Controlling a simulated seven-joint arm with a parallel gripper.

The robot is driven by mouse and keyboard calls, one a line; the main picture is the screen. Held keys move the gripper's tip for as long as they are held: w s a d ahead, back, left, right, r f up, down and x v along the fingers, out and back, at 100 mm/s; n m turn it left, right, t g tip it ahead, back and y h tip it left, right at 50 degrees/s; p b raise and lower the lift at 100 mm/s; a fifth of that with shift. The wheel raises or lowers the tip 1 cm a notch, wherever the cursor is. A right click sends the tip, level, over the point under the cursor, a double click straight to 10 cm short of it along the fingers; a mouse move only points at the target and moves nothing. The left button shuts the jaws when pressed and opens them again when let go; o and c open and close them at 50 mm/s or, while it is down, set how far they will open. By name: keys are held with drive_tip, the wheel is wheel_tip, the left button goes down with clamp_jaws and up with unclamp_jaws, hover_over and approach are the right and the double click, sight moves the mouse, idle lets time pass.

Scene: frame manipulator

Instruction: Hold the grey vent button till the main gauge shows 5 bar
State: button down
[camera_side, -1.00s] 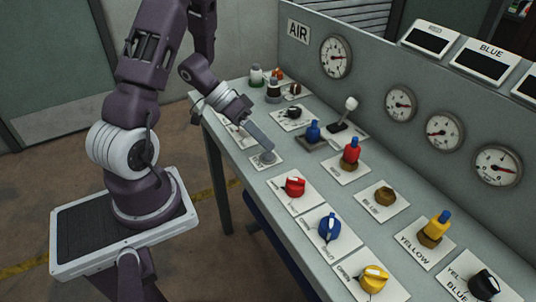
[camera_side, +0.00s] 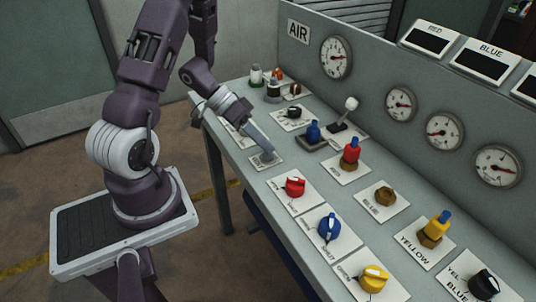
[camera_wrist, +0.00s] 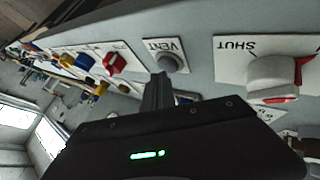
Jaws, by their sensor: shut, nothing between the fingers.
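The grey vent button (camera_side: 266,157) sits on a small white plate on the near left part of the bench. In the wrist view it is a round grey cap (camera_wrist: 171,62) beside the word VENT. My gripper (camera_side: 271,149) is shut and empty, angled down with its fingertips at the button. In the wrist view the shut fingertips (camera_wrist: 160,77) are right by the button's edge; I cannot tell whether they touch or press it. The large gauge (camera_side: 336,58) beside the AIR sign appears to be the main gauge. Its scale is too small to read.
Red (camera_side: 293,187), blue (camera_side: 329,228) and yellow (camera_side: 373,278) knobs line the near edge. A white-tipped lever (camera_side: 345,113) and a blue-topped part (camera_side: 313,132) stand behind the button. Smaller gauges (camera_side: 444,132) are on the back panel. A red-and-white knob (camera_wrist: 275,78) is beside the button in the wrist view.

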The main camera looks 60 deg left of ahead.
sight(264, 154)
drive_tip(key=shift+f, duration=0.4)
idle(0.4)
idle(1.2)
drive_tip(key=shift+r, duration=0.85)
drive_tip(key=shift+r, duration=2.5)
